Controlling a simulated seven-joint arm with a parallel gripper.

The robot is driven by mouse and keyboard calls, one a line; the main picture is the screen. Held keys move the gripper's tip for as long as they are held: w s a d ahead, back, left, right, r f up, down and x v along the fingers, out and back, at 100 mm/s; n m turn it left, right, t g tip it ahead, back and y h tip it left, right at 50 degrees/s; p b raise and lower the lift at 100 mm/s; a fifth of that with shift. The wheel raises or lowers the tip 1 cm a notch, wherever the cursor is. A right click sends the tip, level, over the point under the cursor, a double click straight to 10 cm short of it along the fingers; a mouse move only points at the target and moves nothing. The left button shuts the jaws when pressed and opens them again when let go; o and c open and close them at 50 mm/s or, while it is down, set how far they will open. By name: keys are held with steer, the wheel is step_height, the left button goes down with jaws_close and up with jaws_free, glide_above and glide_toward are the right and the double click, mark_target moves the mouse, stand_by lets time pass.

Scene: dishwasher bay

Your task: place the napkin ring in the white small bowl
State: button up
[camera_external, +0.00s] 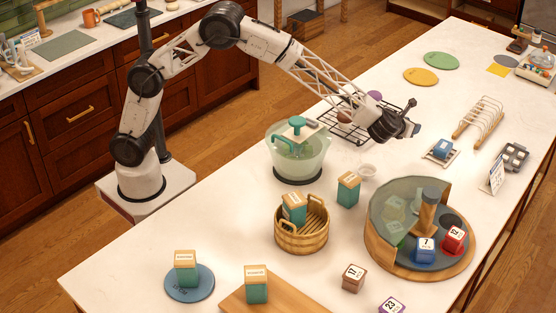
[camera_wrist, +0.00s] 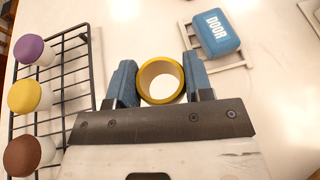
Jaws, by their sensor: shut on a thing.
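My gripper (camera_external: 412,129) is over the counter beside the black wire rack. The wrist view shows its blue fingers (camera_wrist: 160,77) shut on a yellow napkin ring (camera_wrist: 142,80), held between them with its opening facing the camera. White counter shows through the ring. The ring cannot be made out in the external view. A small white bowl (camera_external: 367,170) stands on the counter below and left of my gripper in the external view. It looks empty, and it is not seen in the wrist view.
The black rack (camera_wrist: 50,75) holds purple, yellow and brown round-topped pieces. A blue "DOOR" block (camera_wrist: 216,32) sits on a white holder near my gripper. A glass tub (camera_external: 298,150), a teal block (camera_external: 348,190) and a round divided tray (camera_external: 455,265) stand around the bowl.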

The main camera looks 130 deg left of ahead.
glide_above(406, 155)
steer(key=shift+s+f, duration=0.15)
steer(key=shift+f, duration=2.95)
steer(key=shift+f, duration=1.85)
steer(key=shift+f, duration=0.15)
steer(key=o, duration=0.9)
steer(key=shift+s+d+r, duration=0.1)
steer(key=shift+d+r, duration=0.35)
steer(key=shift+d, duration=0.15)
steer(key=v, duration=1)
steer(key=shift+s+d, duration=0.1)
steer(key=shift+d, duration=0.2)
